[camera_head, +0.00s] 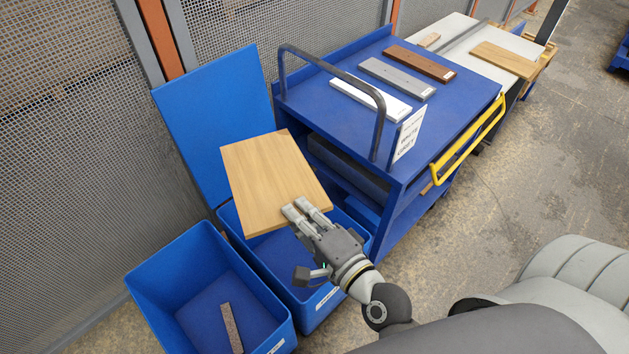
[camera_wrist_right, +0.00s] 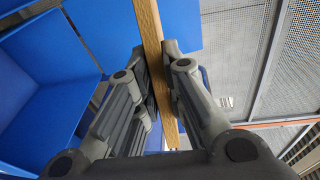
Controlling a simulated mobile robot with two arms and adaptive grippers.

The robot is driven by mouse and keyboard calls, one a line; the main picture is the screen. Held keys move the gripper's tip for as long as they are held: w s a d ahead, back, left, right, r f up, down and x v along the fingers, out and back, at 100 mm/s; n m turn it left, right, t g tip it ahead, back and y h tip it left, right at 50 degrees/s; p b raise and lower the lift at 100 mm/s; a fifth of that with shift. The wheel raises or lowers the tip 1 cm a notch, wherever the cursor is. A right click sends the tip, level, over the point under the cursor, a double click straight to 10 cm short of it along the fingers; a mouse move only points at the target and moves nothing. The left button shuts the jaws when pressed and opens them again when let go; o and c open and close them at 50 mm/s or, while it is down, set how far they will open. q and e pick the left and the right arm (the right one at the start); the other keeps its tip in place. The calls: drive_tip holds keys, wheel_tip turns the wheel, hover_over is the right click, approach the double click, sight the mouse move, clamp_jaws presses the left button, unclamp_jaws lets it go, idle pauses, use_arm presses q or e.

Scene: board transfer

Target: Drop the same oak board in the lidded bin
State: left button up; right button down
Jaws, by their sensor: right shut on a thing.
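An oak board (camera_head: 272,178), light brown and wide, is held by its near edge in my right gripper (camera_head: 306,215). In the right wrist view the board (camera_wrist_right: 152,40) shows edge-on between the two fingers of the gripper (camera_wrist_right: 159,85), which are shut on it. The board is over the lidded blue bin (camera_head: 330,302), whose tall blue lid (camera_head: 220,110) stands raised at the back. My left gripper does not show in either view.
An open blue bin (camera_head: 152,284) with a narrow wood strip (camera_head: 231,327) stands at left. A blue cart (camera_head: 330,65) with white, grey and brown boards, a dark rail (camera_head: 377,120) and a yellow handle (camera_head: 465,142) stands close at right. Mesh fencing (camera_head: 75,130) runs behind.

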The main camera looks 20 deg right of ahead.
sight(267, 219)
use_arm(q)
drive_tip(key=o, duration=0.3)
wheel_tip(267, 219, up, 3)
drive_tip(key=p, duration=0.2)
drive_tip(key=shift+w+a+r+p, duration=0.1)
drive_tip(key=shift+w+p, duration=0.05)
drive_tip(key=shift+p, duration=0.15)
use_arm(e)
drive_tip(key=w+a+n+g+y, duration=0.1)
drive_tip(key=a, duration=0.1)
drive_tip(key=w+a+f+g+y, duration=0.1)
drive_tip(key=w+a+f+n+g+y, duration=0.1)
drive_tip(key=a, duration=0.1)
drive_tip(key=shift+a+n, duration=0.3)
drive_tip(key=shift+a, duration=0.05)
use_arm(q)
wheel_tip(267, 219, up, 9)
drive_tip(key=p, duration=0.9)
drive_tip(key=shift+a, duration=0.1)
use_arm(e)
drive_tip(key=w+d+f+g, duration=0.3)
drive_tip(key=w+d, duration=0.1)
drive_tip(key=d, duration=0.3)
drive_tip(key=w+d+f+g, duration=0.3)
drive_tip(key=w+d, duration=0.1)
drive_tip(key=d, duration=0.3)
drive_tip(key=shift+w+f+g+h, duration=0.3)
drive_tip(key=shift+w+f+g, duration=0.1)
drive_tip(key=shift+d, duration=0.1)
